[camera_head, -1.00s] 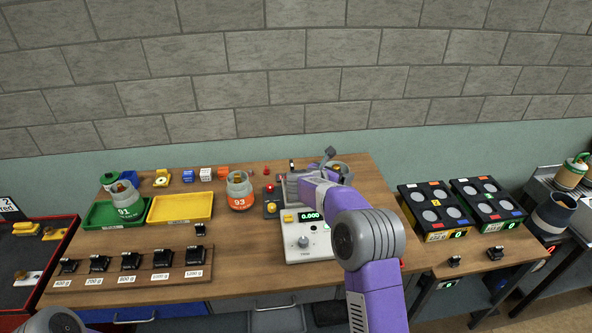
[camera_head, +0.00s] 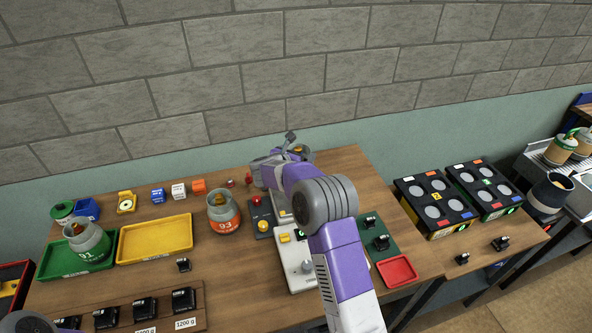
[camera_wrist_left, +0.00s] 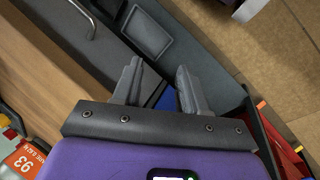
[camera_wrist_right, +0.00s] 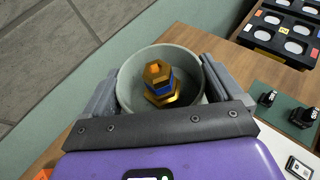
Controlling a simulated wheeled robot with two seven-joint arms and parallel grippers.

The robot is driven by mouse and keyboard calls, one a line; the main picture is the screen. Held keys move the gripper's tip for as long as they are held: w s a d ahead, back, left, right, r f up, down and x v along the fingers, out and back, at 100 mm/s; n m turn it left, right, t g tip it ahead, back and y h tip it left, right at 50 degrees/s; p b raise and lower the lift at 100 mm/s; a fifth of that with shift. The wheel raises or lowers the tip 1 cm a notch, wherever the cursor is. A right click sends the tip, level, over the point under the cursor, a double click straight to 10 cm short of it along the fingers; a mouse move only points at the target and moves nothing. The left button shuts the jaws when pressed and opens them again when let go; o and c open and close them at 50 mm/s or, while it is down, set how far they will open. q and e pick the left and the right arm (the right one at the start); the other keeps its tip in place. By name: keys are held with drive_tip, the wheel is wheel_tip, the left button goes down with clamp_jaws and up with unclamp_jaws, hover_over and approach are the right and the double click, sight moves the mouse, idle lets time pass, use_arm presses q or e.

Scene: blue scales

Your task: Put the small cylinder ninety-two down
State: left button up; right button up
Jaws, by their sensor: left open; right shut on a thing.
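My right gripper (camera_wrist_right: 158,88) is shut on the small cylinder (camera_wrist_right: 194,62), a grey-green round pot with a brass and blue hex fitting inside its collar. In the head view the right gripper (camera_head: 284,152) is at the table's back edge, behind the scale, with the cylinder (camera_head: 304,150) mostly hidden behind it. The cylinder's number is not visible, and I cannot tell whether its base touches anything. My left gripper (camera_wrist_left: 160,88) is open and empty, over the drawer fronts and floor. Cylinder 93 (camera_head: 224,214) stands left of the scale, and cylinder 91 (camera_head: 86,240) in the green tray (camera_head: 50,265).
The scale (camera_head: 289,265) is partly covered by my right arm. A yellow tray (camera_head: 155,240), a red tray (camera_head: 397,271) and a green mat (camera_head: 383,252) with black weights lie on the table. Black racks (camera_head: 436,216) stand to the right.

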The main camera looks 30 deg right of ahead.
drive_tip(key=f, duration=0.5)
drive_tip(key=shift+w+f, duration=0.1)
drive_tip(key=shift+w, duration=0.1)
drive_tip(key=shift+f, duration=0.1)
drive_tip(key=o, duration=1.7)
drive_tip(key=shift+s+f, duration=0.1)
drive_tip(key=shift+f, duration=0.1)
drive_tip(key=shift+r, duration=0.1)
drive_tip(key=shift+r+p, duration=0.2)
drive_tip(key=shift+p, duration=0.2)
drive_tip(key=b+v, duration=0.2)
drive_tip(key=v, duration=1)
drive_tip(key=shift+f, duration=0.2)
